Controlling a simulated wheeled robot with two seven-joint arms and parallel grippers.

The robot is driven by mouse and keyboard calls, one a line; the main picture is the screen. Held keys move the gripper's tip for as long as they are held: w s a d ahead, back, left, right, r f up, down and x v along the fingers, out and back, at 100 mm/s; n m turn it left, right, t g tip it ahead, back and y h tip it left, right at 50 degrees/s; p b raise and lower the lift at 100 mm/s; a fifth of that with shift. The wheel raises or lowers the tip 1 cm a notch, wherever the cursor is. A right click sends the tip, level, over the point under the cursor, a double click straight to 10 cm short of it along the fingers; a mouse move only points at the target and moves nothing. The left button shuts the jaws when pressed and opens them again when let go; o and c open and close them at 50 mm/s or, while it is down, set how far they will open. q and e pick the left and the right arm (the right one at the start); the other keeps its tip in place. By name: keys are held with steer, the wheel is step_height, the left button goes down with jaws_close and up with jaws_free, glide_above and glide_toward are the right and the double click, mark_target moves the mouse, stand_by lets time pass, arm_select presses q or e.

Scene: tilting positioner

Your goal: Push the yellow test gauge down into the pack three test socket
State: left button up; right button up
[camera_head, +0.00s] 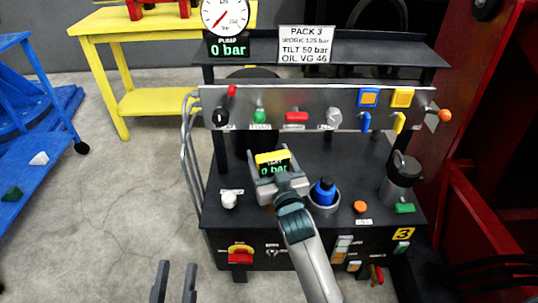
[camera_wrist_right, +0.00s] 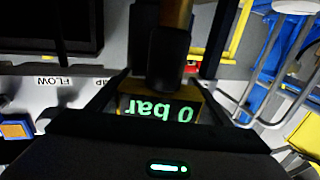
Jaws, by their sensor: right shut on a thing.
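The yellow test gauge (camera_head: 272,157), with a dark display reading 0 bar in green, is held above the deck of the pack three bench (camera_head: 275,222). My right gripper (camera_head: 270,178) is shut on it. In the right wrist view the gauge (camera_wrist_right: 160,110) sits between the fingers, its reading upside down, with a dark cylinder and a brass-coloured part beyond it. The test socket cannot be made out; the gauge and gripper cover that part of the deck, and contact cannot be told. My left gripper (camera_head: 175,284) is open and empty at the bottom left, over the floor.
A blue-capped part (camera_head: 324,191) stands in a grey ring just right of my right gripper. A white knob (camera_head: 229,200) is to the left, an orange button (camera_head: 360,207) and a dark canister (camera_head: 402,175) to the right. A valve panel (camera_head: 315,106) rises behind.

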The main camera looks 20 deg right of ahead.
arm_select(q)
steer(key=shift+r+p, duration=0.35)
steer(key=shift+r, duration=0.05)
stand_by(0.6)
steer(key=shift+f+b, duration=1.35)
steer(key=shift+f, duration=0.05)
arm_select(e)
steer(key=shift+f, duration=2.5)
steer(key=o, duration=1.4)
steer(key=shift+f, duration=0.1)
arm_select(q)
step_height(320, 180, down, 6)
steer(key=w+g+y+p, duration=0.1)
steer(key=w+g+p, duration=0.1)
steer(key=g, duration=0.2)
steer(key=shift+w+a+f+y, duration=0.15)
steer(key=shift+w+a+y, duration=0.1)
steer(key=shift+y, duration=0.05)
arm_select(e)
steer(key=shift+s+a, duration=0.2)
steer(key=shift+s, duration=8.5)
